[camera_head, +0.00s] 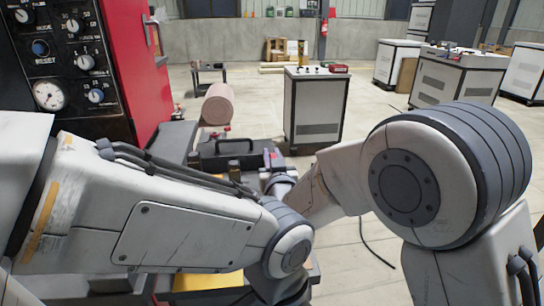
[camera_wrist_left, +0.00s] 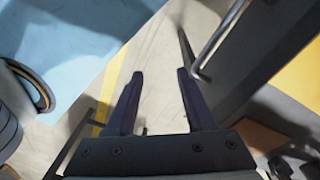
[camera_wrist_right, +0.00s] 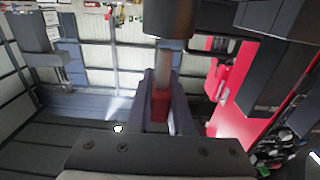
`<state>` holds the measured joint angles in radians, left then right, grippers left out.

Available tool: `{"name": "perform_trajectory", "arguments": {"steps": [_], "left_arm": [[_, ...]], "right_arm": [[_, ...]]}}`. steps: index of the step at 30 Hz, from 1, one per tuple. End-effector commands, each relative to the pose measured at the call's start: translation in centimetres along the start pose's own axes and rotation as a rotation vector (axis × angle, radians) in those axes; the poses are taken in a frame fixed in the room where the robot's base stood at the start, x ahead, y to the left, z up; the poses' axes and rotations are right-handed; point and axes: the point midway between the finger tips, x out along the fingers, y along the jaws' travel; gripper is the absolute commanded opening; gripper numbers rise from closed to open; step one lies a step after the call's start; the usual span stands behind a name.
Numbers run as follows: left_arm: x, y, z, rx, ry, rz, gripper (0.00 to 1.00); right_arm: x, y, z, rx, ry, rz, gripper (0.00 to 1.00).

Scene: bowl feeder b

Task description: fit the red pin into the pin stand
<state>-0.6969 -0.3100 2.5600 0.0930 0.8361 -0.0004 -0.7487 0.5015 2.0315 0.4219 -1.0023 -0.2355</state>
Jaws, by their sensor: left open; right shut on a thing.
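In the right wrist view my right gripper (camera_wrist_right: 162,82) is shut on the red pin (camera_wrist_right: 160,105), with red showing between its fingers. A grey metal shaft (camera_wrist_right: 164,62) runs on beyond the fingertips to a dark cylindrical part (camera_wrist_right: 168,18); I cannot tell whether they touch. In the head view my right gripper (camera_head: 275,160) is small and partly hidden near the middle. In the left wrist view my left gripper (camera_wrist_left: 159,76) is open and empty, above the floor. I cannot make out the pin stand for certain in any view.
In the head view a black case (camera_head: 210,160) lies behind my arms, with a pink roll (camera_head: 218,104) behind it. A red machine (camera_head: 140,65) stands at the left, and a white cabinet (camera_head: 316,105) behind. My arms hide much of the work area.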

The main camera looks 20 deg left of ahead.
Motion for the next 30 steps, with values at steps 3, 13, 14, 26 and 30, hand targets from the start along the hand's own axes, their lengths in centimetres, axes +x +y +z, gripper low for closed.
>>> {"name": "perform_trajectory", "arguments": {"steps": [3, 13, 14, 26, 30], "left_arm": [[0.01, 0.0, 0.0, 0.0, 0.0, 0.0, 0.54], [0.01, 0.0, 0.0, 0.0, 0.0, 0.0, 0.54], [0.02, 0.0, 0.0, 0.0, 0.0, 0.0, 0.54], [0.48, -0.03, 0.03, 0.0, 0.0, 0.0, 0.54], [0.45, -0.03, 0.02, 0.0, 0.0, 0.0, 0.54]], "right_arm": [[-0.02, -0.01, -0.05, 0.0, -0.001, 0.0, 0.0], [-0.01, -0.01, -0.14, 0.0, 0.002, 0.0, 0.0], [-0.01, -0.01, -0.13, 0.0, 0.002, 0.0, 0.0], [0.0, 0.01, 0.21, 0.0, 0.001, 0.0, 0.0], [0.0, 0.02, 0.19, 0.0, 0.0, 0.0, 0.0]]}}
